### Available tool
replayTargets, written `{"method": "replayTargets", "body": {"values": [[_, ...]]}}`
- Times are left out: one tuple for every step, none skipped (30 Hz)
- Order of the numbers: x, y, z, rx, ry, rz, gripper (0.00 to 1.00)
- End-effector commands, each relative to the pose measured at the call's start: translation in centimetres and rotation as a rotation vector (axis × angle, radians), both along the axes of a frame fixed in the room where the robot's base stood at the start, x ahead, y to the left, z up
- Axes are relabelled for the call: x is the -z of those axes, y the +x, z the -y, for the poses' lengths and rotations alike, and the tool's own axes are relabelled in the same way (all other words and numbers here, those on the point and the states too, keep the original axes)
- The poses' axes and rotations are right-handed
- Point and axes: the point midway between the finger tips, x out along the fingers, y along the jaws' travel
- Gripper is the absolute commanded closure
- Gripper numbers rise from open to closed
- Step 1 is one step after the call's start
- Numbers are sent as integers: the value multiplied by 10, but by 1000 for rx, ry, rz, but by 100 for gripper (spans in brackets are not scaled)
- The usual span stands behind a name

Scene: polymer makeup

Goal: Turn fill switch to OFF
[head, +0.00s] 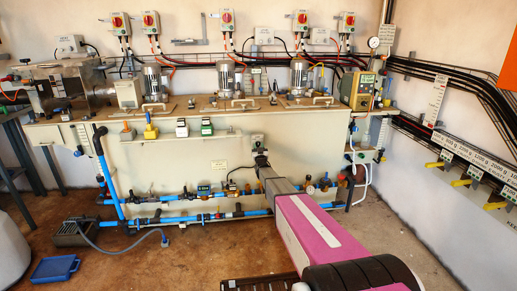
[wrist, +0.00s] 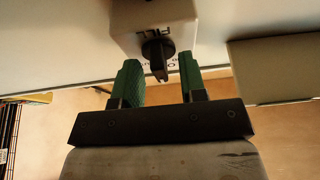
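The fill switch (wrist: 157,54) is a black rotary knob on a pale box labelled FILL in the wrist view. The knob's handle points down toward my gripper, tilted slightly. My gripper (wrist: 160,78) has two green-padded fingers standing apart, one on each side of the knob's lower end. A gap shows between each pad and the handle. Part of the position lettering below the knob is hidden behind the handle.
The long beige tank (head: 180,165) fills the back wall side. Blue pipes (head: 180,220) with valves run low along its front. A control box (head: 358,90) stands at the tank's right end. A blue case (head: 55,268) lies on the floor at left. A pale box (wrist: 275,68) sits right of the switch.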

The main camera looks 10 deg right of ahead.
Motion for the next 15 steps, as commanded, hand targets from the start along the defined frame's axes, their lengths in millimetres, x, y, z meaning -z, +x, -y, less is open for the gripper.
{"method": "replayTargets", "body": {"values": [[0, 0, 0, 0, 0, 0, 62], [0, 0, 0, 0, 0, 1, 62], [0, 0, 0, 0, 0, 1, 62], [0, 0, 0, 0, 0, 1, 62], [0, 0, 0, 0, 0, 1, 62], [0, 0, 0, 0, 0, 1, 62], [0, 0, 0, 0, 1, 1, 62], [0, -1, 0, 0, 1, 1, 62], [1, -2, 0, 0, 1, 1, 62], [1, -4, 0, 0, 1, 1, 62], [2, -5, 0, 0, 1, 1, 62], [3, -8, 0, 0, 1, 1, 62], [4, -11, 0, 0, 1, 0, 62], [5, -14, 0, 0, 1, 0, 62], [7, -19, 0, 0, 1, 0, 62]]}}
